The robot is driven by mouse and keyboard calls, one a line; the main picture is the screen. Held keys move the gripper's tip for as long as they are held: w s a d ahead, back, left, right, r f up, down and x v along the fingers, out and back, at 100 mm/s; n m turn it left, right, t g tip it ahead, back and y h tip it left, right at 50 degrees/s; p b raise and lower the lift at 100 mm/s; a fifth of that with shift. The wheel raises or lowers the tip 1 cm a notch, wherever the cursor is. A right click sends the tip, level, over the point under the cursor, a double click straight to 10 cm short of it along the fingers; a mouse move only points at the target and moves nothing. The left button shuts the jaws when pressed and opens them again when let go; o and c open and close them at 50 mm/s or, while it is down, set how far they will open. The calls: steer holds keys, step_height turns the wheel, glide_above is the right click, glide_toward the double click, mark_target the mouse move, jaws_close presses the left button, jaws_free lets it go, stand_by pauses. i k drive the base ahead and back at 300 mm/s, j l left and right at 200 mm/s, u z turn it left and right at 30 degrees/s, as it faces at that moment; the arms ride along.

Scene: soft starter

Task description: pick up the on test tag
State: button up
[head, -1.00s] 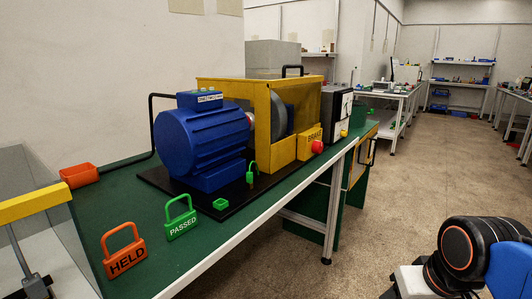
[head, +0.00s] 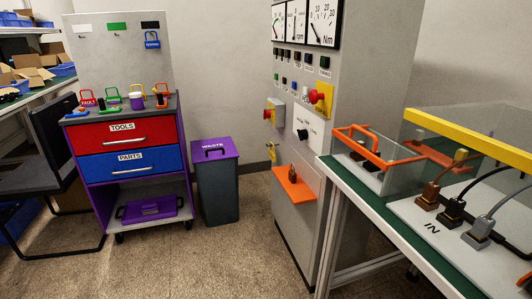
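No tag that I can read as "on test" shows. A blue padlock-shaped tag (head: 152,40) hangs on the grey back board of the tool cart; its lettering is too small to read surely. My gripper is not in view.
The tool cart (head: 125,133) has red and blue drawers. A waste bin (head: 217,190) stands right of it, then a control cabinet (head: 325,110) with an orange shelf (head: 294,186). A green bench (head: 360,190) fills the right. The floor (head: 215,262) in front is clear.

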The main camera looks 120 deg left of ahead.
mark_target(273, 156)
steer(key=u, duration=3.55)
steer(key=i+j+u, duration=0.1)
steer(key=i+j, duration=0.15)
steer(key=i, duration=0.45)
steer(key=i+j+u, duration=0.1)
steer(key=i, duration=0.6)
steer(key=i+j+u, duration=0.1)
steer(key=i, duration=0.6)
steer(key=j, duration=0.1)
